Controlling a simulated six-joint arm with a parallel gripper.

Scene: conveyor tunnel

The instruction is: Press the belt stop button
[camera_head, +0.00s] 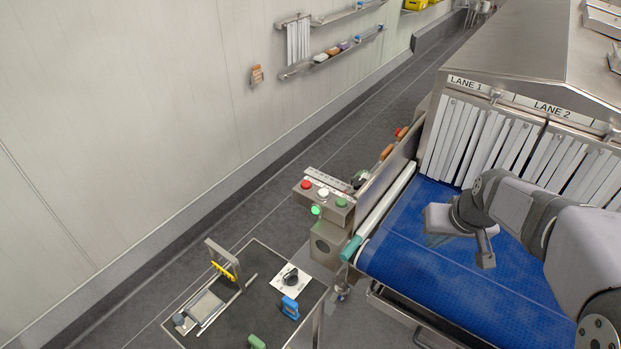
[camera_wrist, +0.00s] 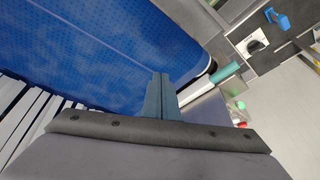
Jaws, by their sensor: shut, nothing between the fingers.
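I cannot read which one is marked as belt stop. A red spot (camera_wrist: 241,124) shows there at the gripper body's edge, which hides part of the box.
The blue belt (camera_head: 420,265) is bare in front of a steel tunnel with white strip curtains (camera_head: 480,140). A teal-ended roller (camera_head: 350,249) lies between belt and box. A dark bench (camera_head: 255,305) with a blue item (camera_head: 290,307) is at the lower left.

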